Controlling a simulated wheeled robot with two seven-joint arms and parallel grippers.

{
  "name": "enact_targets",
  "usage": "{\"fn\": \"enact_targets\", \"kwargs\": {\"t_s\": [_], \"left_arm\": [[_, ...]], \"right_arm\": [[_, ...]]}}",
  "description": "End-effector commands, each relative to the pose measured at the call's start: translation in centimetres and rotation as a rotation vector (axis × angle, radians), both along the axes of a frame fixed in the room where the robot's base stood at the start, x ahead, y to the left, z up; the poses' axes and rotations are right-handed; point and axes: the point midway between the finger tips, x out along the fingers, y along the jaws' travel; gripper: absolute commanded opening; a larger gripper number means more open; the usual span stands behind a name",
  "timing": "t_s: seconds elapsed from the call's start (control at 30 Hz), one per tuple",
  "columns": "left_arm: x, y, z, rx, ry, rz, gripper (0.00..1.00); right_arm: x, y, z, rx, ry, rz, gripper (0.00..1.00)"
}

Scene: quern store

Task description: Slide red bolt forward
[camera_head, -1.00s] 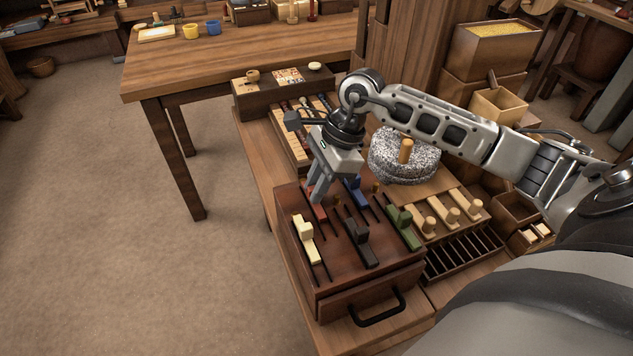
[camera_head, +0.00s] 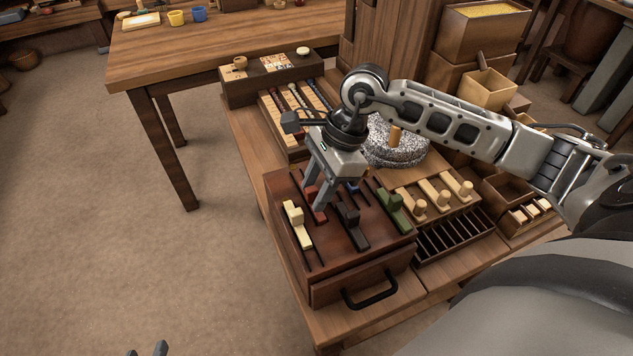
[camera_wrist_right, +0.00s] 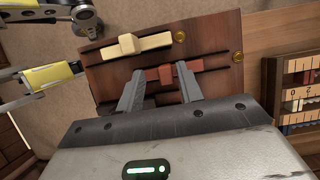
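The red bolt (camera_head: 311,190) sits in its slot on top of the dark wooden bolt box (camera_head: 322,262), partly hidden by my right gripper. My right gripper (camera_head: 314,197) points down over it with its fingers apart. In the right wrist view, the red bolt (camera_wrist_right: 158,75) shows between the two fingertips (camera_wrist_right: 160,88), with a gap visible, so the gripper looks open around it. My left gripper (camera_head: 147,350) shows only its two fingertips at the bottom edge, apart and empty.
Cream (camera_head: 297,224), black (camera_head: 350,226) and green (camera_head: 391,208) bolts stand close around the red one. A blue bolt (camera_head: 352,187) is partly hidden behind my gripper. A grey millstone (camera_head: 397,150) stands behind the box. Floor left of the box is clear.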

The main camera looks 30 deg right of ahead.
Motion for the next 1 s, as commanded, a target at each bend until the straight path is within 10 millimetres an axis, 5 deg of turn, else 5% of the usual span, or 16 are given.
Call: {"fn": "enact_targets", "kwargs": {"t_s": [0.37,0.8,1.0], "left_arm": [[-0.1,0.0,0.0,-0.001,0.001,0.0,0.36],[-0.1,0.0,0.0,-0.001,0.001,0.0,0.36],[-0.1,0.0,0.1,-0.001,0.002,-0.001,0.36]], "right_arm": [[0.1,-0.7,1.6,0.0,-0.007,-0.003,0.36],[-0.5,-4.5,11.0,-0.001,-0.007,-0.004,0.36],[-0.7,-5.7,13.8,-0.001,-0.004,-0.003,0.36]]}}
